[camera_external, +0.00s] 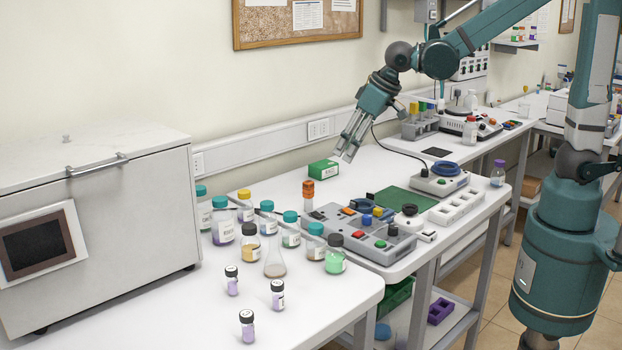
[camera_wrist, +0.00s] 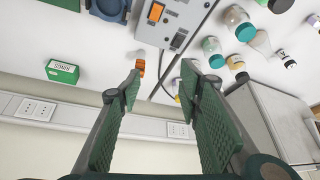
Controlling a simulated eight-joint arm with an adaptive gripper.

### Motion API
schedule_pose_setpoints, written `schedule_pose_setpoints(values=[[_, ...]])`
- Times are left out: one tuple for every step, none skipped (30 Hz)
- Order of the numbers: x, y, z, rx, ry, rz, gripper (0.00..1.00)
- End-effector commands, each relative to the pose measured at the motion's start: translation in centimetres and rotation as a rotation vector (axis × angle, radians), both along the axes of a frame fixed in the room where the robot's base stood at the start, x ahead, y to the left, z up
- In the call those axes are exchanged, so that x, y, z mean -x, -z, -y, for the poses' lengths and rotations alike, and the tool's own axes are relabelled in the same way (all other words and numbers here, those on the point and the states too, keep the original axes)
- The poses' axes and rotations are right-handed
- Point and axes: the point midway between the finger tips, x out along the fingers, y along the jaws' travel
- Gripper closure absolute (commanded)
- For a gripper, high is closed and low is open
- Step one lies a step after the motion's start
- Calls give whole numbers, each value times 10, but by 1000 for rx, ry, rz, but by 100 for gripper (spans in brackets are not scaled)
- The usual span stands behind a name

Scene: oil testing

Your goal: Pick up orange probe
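An orange-topped upright piece (camera_external: 308,188), the only thing seen that fits the orange probe, stands on the white bench left of the grey test unit. In the wrist view its orange top (camera_wrist: 140,67) shows just beyond the tip of the left finger, partly hidden by it. My gripper (camera_external: 347,152) hangs above the back of the bench, up and to the right of the orange piece and apart from it. In the wrist view my gripper (camera_wrist: 162,76) has its two green-padded fingers spread, with nothing held between them.
A green box (camera_external: 323,169) lies by the wall below my gripper. The grey test unit (camera_external: 345,241) stands right of the orange piece. Several capped bottles, one a teal-capped bottle (camera_external: 222,222), crowd the left. A dark cable (camera_wrist: 165,77) crosses the wrist view. A large white cabinet (camera_external: 110,240) stands far left.

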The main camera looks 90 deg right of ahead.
Motion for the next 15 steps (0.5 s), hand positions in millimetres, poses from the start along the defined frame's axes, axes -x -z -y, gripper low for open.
schedule_pose_setpoints(values=[[-8,6,6,-1,12,-3,65],[-12,8,9,-1,20,-6,65],[-17,13,13,-2,28,-8,65],[-21,16,16,-3,36,-11,65],[-25,19,19,-3,44,-14,65],[-29,24,23,-4,54,-17,65],[-33,27,26,-5,60,-19,65],[-37,31,29,-5,68,-21,65],[-41,36,33,-5,77,-25,65],[-45,40,36,-6,84,-25,65],[-48,43,39,-7,92,-28,65],[-53,48,43,-8,103,-31,65],[-56,52,46,-9,110,-33,65],[-60,57,49,-9,117,-35,65],[-64,62,53,-10,126,-38,65]])
